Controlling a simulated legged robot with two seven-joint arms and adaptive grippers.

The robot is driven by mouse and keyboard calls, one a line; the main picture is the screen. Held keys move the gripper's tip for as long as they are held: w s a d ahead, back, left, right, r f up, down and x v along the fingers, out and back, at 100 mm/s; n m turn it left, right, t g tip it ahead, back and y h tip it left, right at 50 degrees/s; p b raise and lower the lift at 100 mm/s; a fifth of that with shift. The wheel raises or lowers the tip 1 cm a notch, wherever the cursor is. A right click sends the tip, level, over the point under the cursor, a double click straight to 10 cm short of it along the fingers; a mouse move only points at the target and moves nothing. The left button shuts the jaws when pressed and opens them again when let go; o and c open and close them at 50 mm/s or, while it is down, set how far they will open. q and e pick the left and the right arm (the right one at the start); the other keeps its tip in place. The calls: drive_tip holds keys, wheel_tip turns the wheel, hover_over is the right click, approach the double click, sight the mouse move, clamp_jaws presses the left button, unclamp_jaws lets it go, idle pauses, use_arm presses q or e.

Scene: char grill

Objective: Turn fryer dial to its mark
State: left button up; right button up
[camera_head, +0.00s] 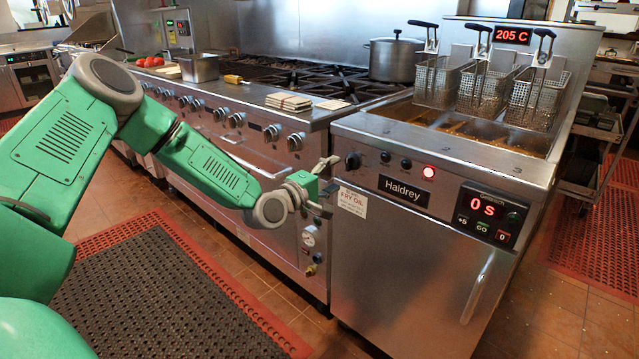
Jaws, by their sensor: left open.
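The fryer (400,260) is a steel cabinet at the right with a front control strip. Its black dial (353,161) sits at the left end of that strip. The dial's mark is too small to make out. My left gripper (329,184) is open and empty, just left of and slightly below the dial, and appears apart from it. A red display on the fryer's backsplash (513,35) reads 205 C. My right gripper is not in view.
Two small black knobs (395,160) and a lit red button (429,172) sit right of the dial. A timer panel (487,213) reads 0 s. Three fry baskets (487,85) hang above the oil. The range (230,110) with several knobs stands left.

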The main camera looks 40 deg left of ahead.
use_arm(q)
drive_tip(key=s, duration=0.5)
drive_tip(key=shift+s+a+f, duration=0.15)
drive_tip(key=shift+s+a, duration=0.2)
drive_tip(key=s+d+f+m+g+h+p, duration=0.25)
drive_tip(key=s+d+f+m+g, duration=0.75)
drive_tip(key=s+d+f, duration=0.6)
drive_tip(key=s+f+m+g+y+p, duration=0.1)
drive_tip(key=s+f+m+g+y, duration=0.1)
drive_tip(key=s, duration=0.8)
drive_tip(key=s+f+m+g+y+p, duration=0.1)
drive_tip(key=s+f+m+g, duration=0.3)
drive_tip(key=s, duration=0.7)
drive_tip(key=shift+a+f+m+g+y, duration=0.2)
drive_tip(key=shift+f+m+g+y, duration=0.15)
drive_tip(key=shift+m+g, duration=0.5)
